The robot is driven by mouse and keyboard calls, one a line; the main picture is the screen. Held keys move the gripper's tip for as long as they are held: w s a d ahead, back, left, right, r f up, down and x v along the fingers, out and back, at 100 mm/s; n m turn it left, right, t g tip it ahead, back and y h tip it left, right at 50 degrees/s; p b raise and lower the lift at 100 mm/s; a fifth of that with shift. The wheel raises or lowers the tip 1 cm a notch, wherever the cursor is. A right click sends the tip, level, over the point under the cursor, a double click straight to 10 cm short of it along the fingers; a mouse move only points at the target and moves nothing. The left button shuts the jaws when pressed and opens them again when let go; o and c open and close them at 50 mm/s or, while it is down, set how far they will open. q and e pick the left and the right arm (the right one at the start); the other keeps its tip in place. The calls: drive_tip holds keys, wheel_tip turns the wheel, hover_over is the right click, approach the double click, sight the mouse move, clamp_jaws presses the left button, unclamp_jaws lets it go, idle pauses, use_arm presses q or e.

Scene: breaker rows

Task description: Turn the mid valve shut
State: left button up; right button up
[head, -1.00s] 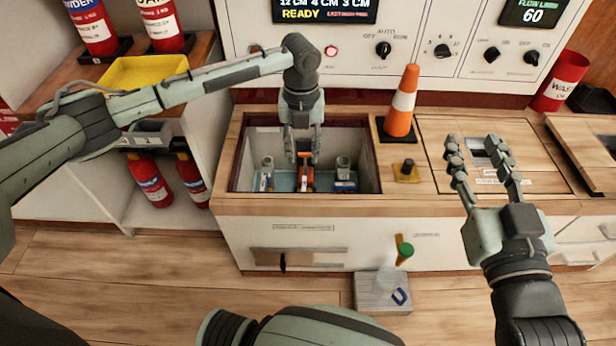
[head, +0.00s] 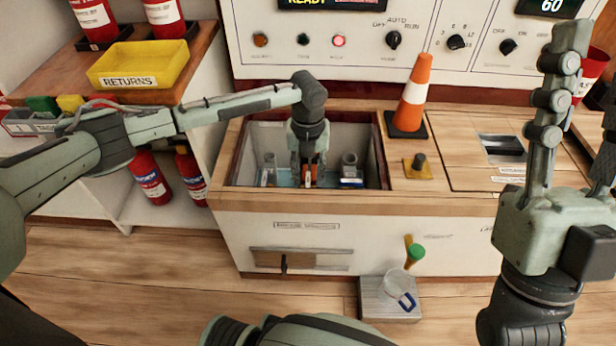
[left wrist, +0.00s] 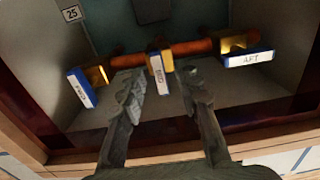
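The open bay (head: 240,165) in the counter holds a pipe with three labelled valves. In the left wrist view, the mid valve (left wrist: 158,76) has a white-labelled handle lying across the orange-red pipe (left wrist: 195,47). The forward valve handle (left wrist: 80,88) is at left, slanted. The aft valve handle (left wrist: 247,60) is at right, roughly along the pipe. My left gripper (left wrist: 164,84) is open, with one finger on each side of the mid handle; contact is not clear. In the head view it (head: 308,165) reaches down into the bay. My right gripper (head: 592,70) is open and empty, raised at right.
An orange-white cone (head: 413,95) and a small knob on a yellow plate (head: 418,168) stand right of the bay. The control panel (head: 360,60) rises behind. A yellow returns bin (head: 140,65) is at left. The bay's dark rim and walls surround my left gripper.

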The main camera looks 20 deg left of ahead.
use_arm(q)
drive_tip(key=shift+f, duration=0.2)
drive_tip(key=shift+c, duration=0.4)
clamp_jaws()
